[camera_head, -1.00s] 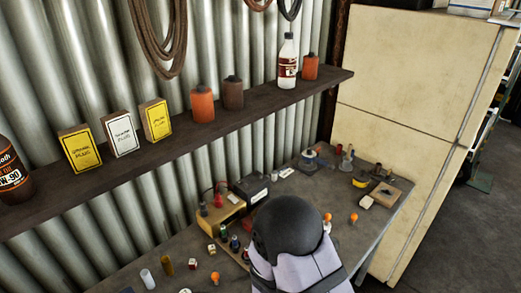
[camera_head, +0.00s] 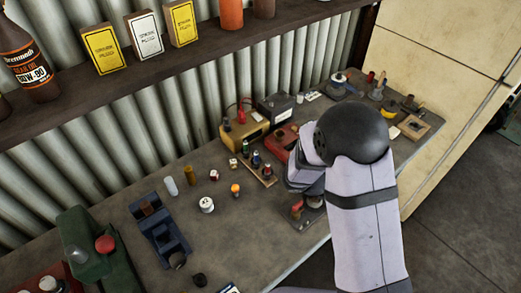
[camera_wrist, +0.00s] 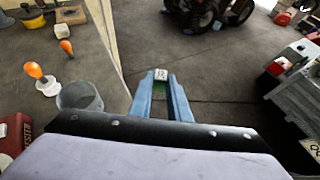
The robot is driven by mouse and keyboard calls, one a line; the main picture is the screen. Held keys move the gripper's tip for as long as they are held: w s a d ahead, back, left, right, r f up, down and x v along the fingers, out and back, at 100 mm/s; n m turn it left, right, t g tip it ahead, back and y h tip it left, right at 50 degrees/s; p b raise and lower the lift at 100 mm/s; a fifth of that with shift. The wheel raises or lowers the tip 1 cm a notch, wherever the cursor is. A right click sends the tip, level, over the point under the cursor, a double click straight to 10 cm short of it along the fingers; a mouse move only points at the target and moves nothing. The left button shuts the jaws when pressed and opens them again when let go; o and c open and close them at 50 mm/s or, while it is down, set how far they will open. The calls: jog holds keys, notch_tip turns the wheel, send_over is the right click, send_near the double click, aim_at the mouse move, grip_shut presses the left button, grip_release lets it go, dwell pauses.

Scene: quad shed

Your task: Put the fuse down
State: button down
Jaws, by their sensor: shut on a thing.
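My gripper (camera_wrist: 160,92) shows in the wrist view as two blue fingers reaching away from the camera. It is shut on the fuse (camera_wrist: 161,74), a small pale block held between the fingertips. A bit of green shows just below it, between the fingers. In the wrist view the concrete floor lies behind the fuse, and I cannot tell how high it is held. In the head view my arm covers the area around the gripper, and I cannot make out the fuse there.
The workbench (camera_head: 225,245) holds a yellow box (camera_head: 243,132), a black battery-like box (camera_head: 276,107), a blue tool (camera_head: 160,228) and several small parts. Its front left has bare room. In the wrist view a grey cup (camera_wrist: 80,97) and orange bulbs (camera_wrist: 34,70) stand at left.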

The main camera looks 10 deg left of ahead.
jog(key=s+a+r+m+g+y+b, duration=0.1)
jog(key=s+a+m+g+y, duration=0.15)
jog(key=m+g, duration=0.45)
jog(key=s+a+r+m+g+y, duration=0.1)
jog(key=s+m+g+y, duration=0.1)
jog(key=m+g+y, duration=0.35)
jog(key=w+a+f+m+y+b, duration=0.1)
jog(key=w+a+m+y+b, duration=0.3)
jog(key=a+m+y, duration=0.95)
jog(key=w+a+m+t+y+b, duration=0.3)
jog(key=w+a+m+t+b, duration=0.2)
jog(key=w+a+m+t, duration=0.45)
jog(key=w+a+r+m+t+h+b, duration=0.1)
jog(key=w+a+m+t+b, duration=0.2)
jog(key=w, duration=0.4)
jog(key=w+a+r+m+t+b, duration=0.2)
jog(key=w+m+b, duration=0.15)
jog(key=w, duration=0.35)
jog(key=shift+m, duration=0.3)
jog(key=shift+w+d+f+p, duration=0.1)
jog(key=shift+f+p, duration=0.2)
jog(key=shift+f, duration=2.35)
jog(key=shift+w+d+f+p, duration=0.1)
jog(key=shift+f+p, duration=0.2)
jog(key=shift+f, duration=2.3)
jog(key=shift+s+f+b, duration=0.1)
jog(key=shift+f+b, duration=0.3)
jog(key=shift+f, duration=0.25)
